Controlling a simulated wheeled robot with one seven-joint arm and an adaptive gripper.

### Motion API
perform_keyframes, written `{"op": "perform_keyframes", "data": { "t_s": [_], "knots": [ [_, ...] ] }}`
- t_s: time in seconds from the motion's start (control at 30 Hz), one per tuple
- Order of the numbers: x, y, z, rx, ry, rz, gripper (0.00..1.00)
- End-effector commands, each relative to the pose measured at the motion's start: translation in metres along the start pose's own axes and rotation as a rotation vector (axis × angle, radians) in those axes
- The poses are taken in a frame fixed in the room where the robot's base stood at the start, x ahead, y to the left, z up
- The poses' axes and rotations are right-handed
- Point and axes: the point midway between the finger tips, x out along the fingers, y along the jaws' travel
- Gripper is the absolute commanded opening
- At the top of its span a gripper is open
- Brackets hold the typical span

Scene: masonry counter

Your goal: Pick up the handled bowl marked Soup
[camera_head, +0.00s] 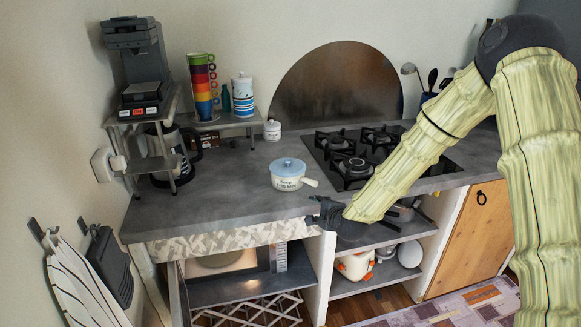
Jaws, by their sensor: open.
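The handled bowl (288,182) is cream-white with a blue-grey lid and dark lettering too small to read for certain. It stands upright on the grey counter (225,195), left of the stove, with its short handle pointing right and towards the front. My gripper (318,213) is dark and reaches in from the right. It appears at the counter's front edge, below and to the right of the bowl, apart from it. The jaws are open with nothing visible between them. The fingertips are small and partly blend into the dark background.
A black gas stove (385,152) lies right of the bowl. A small white jar (272,130) stands behind it. A metal shelf (235,122) at the back left bears stacked colourful cups (203,85) and a striped canister (243,98). The counter left of the bowl is clear.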

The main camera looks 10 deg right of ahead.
Motion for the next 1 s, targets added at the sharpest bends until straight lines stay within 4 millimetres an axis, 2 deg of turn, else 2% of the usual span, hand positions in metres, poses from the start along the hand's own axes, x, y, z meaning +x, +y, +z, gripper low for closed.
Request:
{"op": "perform_keyframes", "data": {
  "t_s": [0.03,0.1,0.23,0.37,0.7,1.0],
  "knots": [
    [-0.006,-0.027,0.004,0.032,-0.003,-0.023,0.45],
    [-0.009,-0.048,0.007,0.071,-0.008,-0.048,0.45],
    [-0.011,-0.068,0.009,0.114,-0.014,-0.073,0.45],
    [-0.005,-0.074,0.01,0.127,-0.015,-0.08,0.45],
    [0.035,-0.078,0.01,0.126,-0.015,-0.081,0.45],
    [0.049,-0.078,0.01,0.126,-0.016,-0.08,0.45]
  ]
}}
